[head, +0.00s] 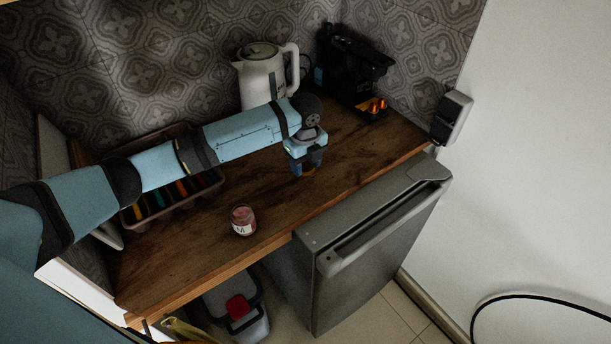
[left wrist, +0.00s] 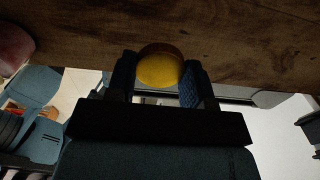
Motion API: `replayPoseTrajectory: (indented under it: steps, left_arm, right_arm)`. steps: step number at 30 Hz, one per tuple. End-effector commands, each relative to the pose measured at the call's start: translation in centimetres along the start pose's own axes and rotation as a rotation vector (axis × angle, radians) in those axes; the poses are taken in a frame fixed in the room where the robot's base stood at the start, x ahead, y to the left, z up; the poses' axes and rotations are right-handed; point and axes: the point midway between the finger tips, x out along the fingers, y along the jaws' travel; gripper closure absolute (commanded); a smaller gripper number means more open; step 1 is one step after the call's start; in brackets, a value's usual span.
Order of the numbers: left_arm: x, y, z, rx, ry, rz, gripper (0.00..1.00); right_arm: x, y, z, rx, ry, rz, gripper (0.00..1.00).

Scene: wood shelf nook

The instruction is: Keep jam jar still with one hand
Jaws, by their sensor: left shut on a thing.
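My left gripper (head: 307,168) reaches down to the wooden counter and is shut on a small round thing (head: 309,171). In the left wrist view the left gripper (left wrist: 160,80) has one finger on each side of this thing, which shows a yellow face and a brown rim (left wrist: 160,68). Most of it is hidden by the fingers in the head view, so I cannot tell whether it is the jam jar. A glass jar with red contents and a pale label (head: 243,221) stands apart on the counter, left of the gripper. A reddish rounded thing (left wrist: 14,48) shows at the left wrist view's edge.
A white kettle (head: 262,78) and a black coffee machine (head: 350,72) stand at the back. A tray of colourful items (head: 133,214) lies partly under my left arm. The wooden counter (head: 195,250) is clear around the jar. A grey appliance door (head: 375,240) stands below its front edge.

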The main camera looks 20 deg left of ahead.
Motion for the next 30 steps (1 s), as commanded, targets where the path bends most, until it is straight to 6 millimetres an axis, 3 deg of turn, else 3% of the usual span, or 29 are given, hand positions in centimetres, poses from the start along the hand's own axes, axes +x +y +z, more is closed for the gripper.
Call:
replayPoseTrajectory:
  steps: [8, 15, 26, 27, 30]
  left_arm:
    - [2.3, 0.0, 0.0, -0.001, 0.002, 0.001, 0.81]
    - [5.5, 0.0, 0.0, -0.001, 0.001, 0.001, 0.81]
    - [5.8, 0.0, 0.0, -0.001, 0.001, 0.0, 0.81]
    - [5.8, 0.0, 0.0, -0.001, 0.0, -0.001, 0.46]
    - [5.8, 0.0, 0.0, -0.001, 0.0, -0.001, 0.27]
  right_arm:
    - [0.0, 0.0, -0.1, 0.001, 0.0, 0.0, 0.1]
    - [-0.1, 0.0, -0.1, 0.001, 0.0, 0.0, 0.1]
    - [-0.1, 0.0, -0.2, 0.001, 0.0, 0.0, 0.1]
    - [-0.1, 0.0, -0.2, 0.0, 0.0, 0.0, 0.1]
    - [-0.1, 0.0, -0.2, 0.0, 0.001, 0.0, 0.1]
